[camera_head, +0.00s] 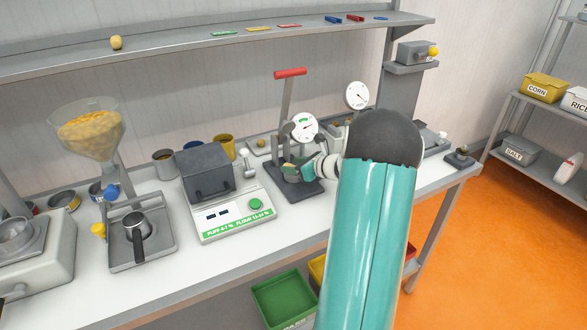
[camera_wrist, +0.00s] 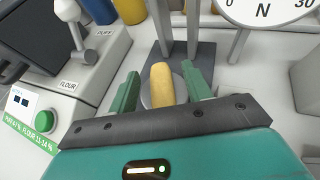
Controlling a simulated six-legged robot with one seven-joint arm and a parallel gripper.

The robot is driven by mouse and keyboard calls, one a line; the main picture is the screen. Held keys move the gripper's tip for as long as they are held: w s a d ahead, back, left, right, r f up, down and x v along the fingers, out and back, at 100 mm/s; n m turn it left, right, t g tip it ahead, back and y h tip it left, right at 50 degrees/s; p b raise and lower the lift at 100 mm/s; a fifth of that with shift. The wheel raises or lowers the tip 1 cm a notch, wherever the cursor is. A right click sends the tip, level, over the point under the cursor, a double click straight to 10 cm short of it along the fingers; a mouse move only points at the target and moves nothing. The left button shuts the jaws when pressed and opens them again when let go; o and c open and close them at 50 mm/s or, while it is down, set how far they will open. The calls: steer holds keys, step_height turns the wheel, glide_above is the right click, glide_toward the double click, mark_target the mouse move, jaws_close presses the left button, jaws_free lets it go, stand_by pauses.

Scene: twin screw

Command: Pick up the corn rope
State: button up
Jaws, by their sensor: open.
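The corn rope (camera_wrist: 162,86) is a short yellow-tan piece that stands out on a round light plate at the foot of the press. My gripper (camera_wrist: 165,88) is open in the wrist view, with one green finger on each side of the rope and a gap showing at both. In the head view my gripper (camera_head: 288,168) is at the press base, low in front of its gauge. The rope is small and partly hidden there.
The press (camera_head: 290,108) has a red handle and a dial gauge (camera_head: 304,127) close above my gripper. A second gauge (camera_head: 356,95) stands to the right. The grey machine with the green button (camera_head: 255,204) is to the left. A green bin (camera_head: 283,298) sits below the table.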

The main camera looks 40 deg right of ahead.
steer(key=shift+w+a+f, duration=0.1)
steer(key=shift+w, duration=0.25)
steer(key=shift+s, duration=0.1)
steer(key=c, duration=0.8)
